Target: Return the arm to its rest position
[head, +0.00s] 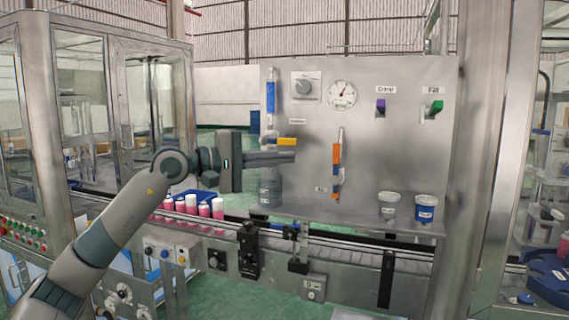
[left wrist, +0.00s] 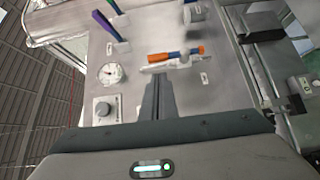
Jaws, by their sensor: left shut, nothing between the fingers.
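My left arm comes in from the left in the head view, and its gripper (head: 292,157) is stretched out in front of the steel panel (head: 300,120). The gripper is shut and empty. In the left wrist view its closed fingers (left wrist: 155,90) point at the panel, close below an orange and blue lever (left wrist: 176,56) in the picture. The same orange lever (head: 336,160) stands upright to the right of the fingertips in the head view, apart from them there. A yellow lever (head: 287,142) sits just above the fingers. My right gripper is not in view.
A conveyor (head: 350,245) runs below the panel. Several pink cans with white caps (head: 191,204) stand on it at left. Two tubs (head: 425,208) sit on the panel's ledge. A gauge (head: 342,95) and purple and green handles (head: 435,108) are higher up. Glass cabinets (head: 80,90) flank the station.

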